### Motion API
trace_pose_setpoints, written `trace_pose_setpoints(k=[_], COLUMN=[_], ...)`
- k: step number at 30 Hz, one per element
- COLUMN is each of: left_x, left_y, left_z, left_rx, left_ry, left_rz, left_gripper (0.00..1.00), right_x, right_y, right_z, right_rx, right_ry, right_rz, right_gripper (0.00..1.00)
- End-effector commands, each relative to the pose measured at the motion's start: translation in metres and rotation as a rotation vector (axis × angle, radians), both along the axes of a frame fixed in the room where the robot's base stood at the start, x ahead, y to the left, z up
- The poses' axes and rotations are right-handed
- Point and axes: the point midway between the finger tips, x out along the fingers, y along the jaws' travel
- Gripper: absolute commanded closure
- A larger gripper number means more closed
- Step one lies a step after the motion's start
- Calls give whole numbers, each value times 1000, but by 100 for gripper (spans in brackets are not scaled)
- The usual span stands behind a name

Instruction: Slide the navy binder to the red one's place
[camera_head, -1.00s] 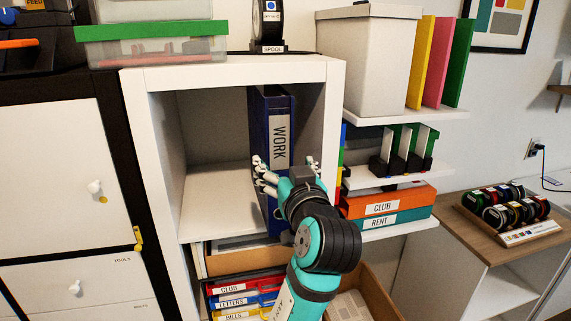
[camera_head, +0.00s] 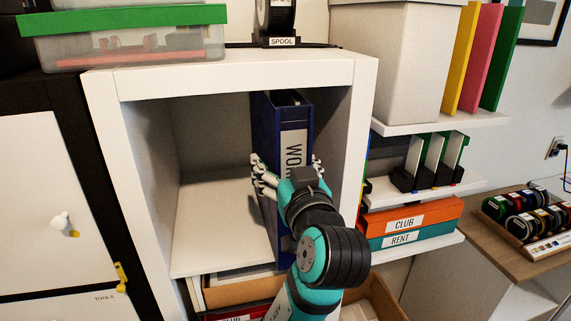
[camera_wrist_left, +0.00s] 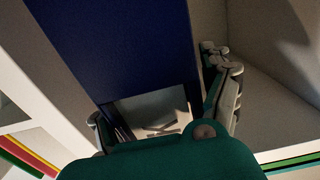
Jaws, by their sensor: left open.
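The navy binder (camera_head: 266,125) stands upright in the open shelf cubby, in its right half, with a white spine label reading partly "WORK" (camera_head: 292,142). My left gripper (camera_head: 287,167) is at the binder's front, with one finger on each side of the spine. It is open; contact with the binder is unclear. In the left wrist view the navy binder (camera_wrist_left: 125,45) rises between the fingers of the left gripper (camera_wrist_left: 155,95). The gripper and arm hide the spine's lower part. No red binder shows in the cubby. My right gripper is not in view.
The cubby floor (camera_head: 215,225) left of the binder is bare. The cubby's right wall (camera_head: 350,150) stands close to the binder's right. Orange "CLUB" and teal "RENT" boxes (camera_head: 405,225) sit on a side shelf. A lidded bin (camera_head: 130,40) and a spool (camera_head: 277,18) are on top.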

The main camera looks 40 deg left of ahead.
Motion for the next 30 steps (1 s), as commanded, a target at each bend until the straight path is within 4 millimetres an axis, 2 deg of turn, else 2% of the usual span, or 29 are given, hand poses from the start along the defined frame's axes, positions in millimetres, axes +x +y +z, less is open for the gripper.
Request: trace_pose_setpoints(k=[5, 23, 30], left_x=[0, 0, 2], left_y=[0, 0, 1], left_z=[0, 0, 0], left_rx=[0, 1, 1], left_ry=[0, 1, 0], left_rz=[0, 0, -1], left_gripper=[21, 99, 100], right_x=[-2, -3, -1], right_y=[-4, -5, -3], right_z=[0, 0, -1], right_rx=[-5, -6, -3], right_ry=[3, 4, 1], right_rz=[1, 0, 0], right_gripper=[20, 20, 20])
